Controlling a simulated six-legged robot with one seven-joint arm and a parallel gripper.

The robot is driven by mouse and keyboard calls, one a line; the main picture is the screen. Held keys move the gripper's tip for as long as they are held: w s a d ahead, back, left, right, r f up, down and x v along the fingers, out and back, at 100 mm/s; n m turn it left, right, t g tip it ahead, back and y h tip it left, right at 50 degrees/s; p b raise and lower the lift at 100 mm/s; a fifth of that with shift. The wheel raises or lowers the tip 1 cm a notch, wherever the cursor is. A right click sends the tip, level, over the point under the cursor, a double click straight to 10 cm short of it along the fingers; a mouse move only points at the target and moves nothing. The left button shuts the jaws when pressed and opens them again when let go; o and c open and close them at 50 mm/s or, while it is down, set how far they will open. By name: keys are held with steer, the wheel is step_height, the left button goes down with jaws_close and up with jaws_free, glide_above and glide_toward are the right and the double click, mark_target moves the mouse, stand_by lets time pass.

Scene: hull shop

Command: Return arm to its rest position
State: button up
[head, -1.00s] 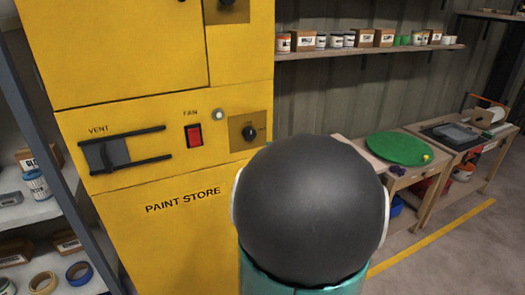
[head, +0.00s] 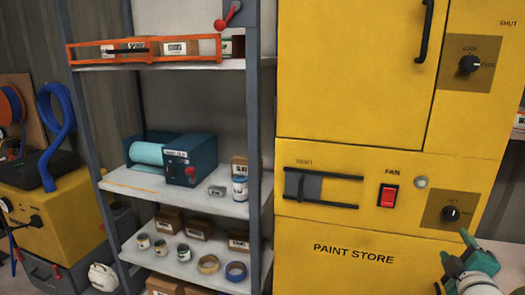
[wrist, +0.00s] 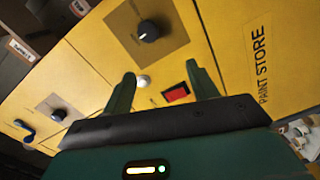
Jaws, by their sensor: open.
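My gripper (wrist: 160,85) is open and empty in the wrist view, its two green fingers apart in front of the yellow paint store cabinet (wrist: 225,45). Between and beyond the fingers are a black knob (wrist: 148,31), a pale round lamp (wrist: 142,81) and a red switch (wrist: 176,93). In the head view my gripper (head: 452,258) shows at the lower right, close to the lower knob (head: 450,213) of the cabinet (head: 350,90). I cannot tell from this view whether it touches the cabinet.
A grey shelf rack (head: 254,130) stands left of the cabinet, holding a blue roll machine (head: 190,158), tins and tape rolls. An orange guard (head: 70,54) crosses its top shelf. A yellow machine (head: 50,225) with a blue hose (head: 58,130) stands further left.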

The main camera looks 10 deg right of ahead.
steer(key=w+a+m+g+y, duration=0.2)
steer(key=w+a+m, duration=0.1)
steer(key=a, duration=0.5)
steer(key=w+a+m+g+y, duration=0.1)
steer(key=w+a+m+g, duration=0.15)
steer(key=a, duration=0.65)
steer(key=s+a+f+m+g+y, duration=0.1)
steer(key=s+a, duration=0.4)
steer(key=a, duration=0.6)
steer(key=s+a+f+m+g+y, duration=0.1)
steer(key=s+a+g+y, duration=0.3)
steer(key=a, duration=0.7)
steer(key=shift+s+a+f+y, duration=0.15)
steer(key=shift+s+a+y, duration=0.2)
steer(key=shift+s+y, duration=0.4)
steer(key=shift+m, duration=0.25)
